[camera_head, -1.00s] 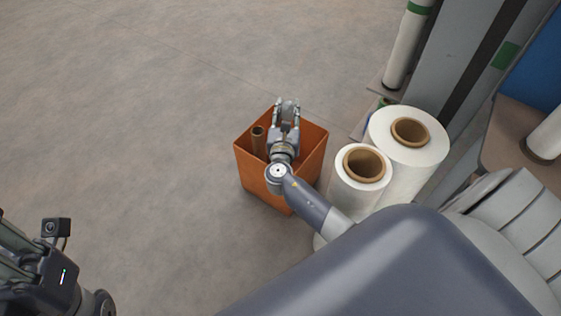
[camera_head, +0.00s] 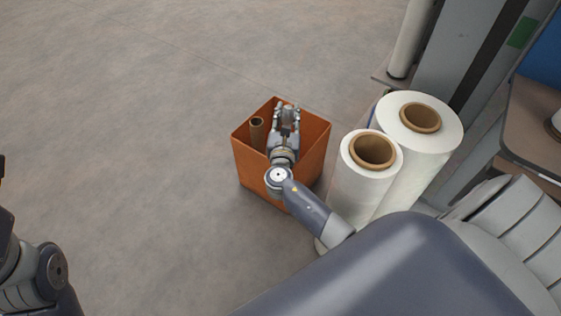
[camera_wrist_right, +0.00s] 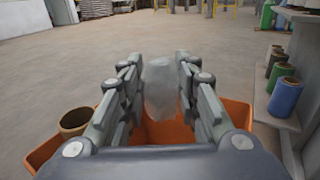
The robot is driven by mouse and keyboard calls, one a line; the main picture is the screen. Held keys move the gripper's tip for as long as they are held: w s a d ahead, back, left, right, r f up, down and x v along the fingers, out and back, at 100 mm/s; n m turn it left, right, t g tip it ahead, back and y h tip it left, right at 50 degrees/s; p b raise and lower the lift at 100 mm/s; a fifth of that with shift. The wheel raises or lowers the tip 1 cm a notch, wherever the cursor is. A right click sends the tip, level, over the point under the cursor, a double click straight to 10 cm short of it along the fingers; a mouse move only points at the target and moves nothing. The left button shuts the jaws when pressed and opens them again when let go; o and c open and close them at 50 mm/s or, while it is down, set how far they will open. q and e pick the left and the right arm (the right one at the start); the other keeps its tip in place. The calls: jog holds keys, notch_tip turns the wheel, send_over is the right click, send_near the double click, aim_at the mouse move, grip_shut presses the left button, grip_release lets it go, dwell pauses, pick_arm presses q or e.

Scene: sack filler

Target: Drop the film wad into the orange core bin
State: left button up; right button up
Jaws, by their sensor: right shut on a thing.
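The orange core bin (camera_head: 261,180) stands on the floor in the middle of the head view, and its rim shows in the right wrist view (camera_wrist_right: 238,112). My right gripper (camera_head: 288,108) is over the bin opening. In the right wrist view its fingers (camera_wrist_right: 160,88) are shut on a pale, translucent film wad (camera_wrist_right: 160,85), with the orange bin behind and below. The wad is mostly hidden by the gripper in the head view. Only part of my left arm shows at the lower left, and its fingers are out of view.
A brown cardboard core (camera_head: 257,130) stands in the bin's left part. Two white film rolls (camera_head: 364,185) (camera_head: 420,140) stand close to the bin's right. A shelf with coloured rolls (camera_wrist_right: 285,97) is at right in the wrist view. Floor left of the bin is clear.

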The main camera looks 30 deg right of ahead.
jog(key=o, duration=1)
jog(key=shift+c, duration=0.2)
jog(key=v, duration=1.2)
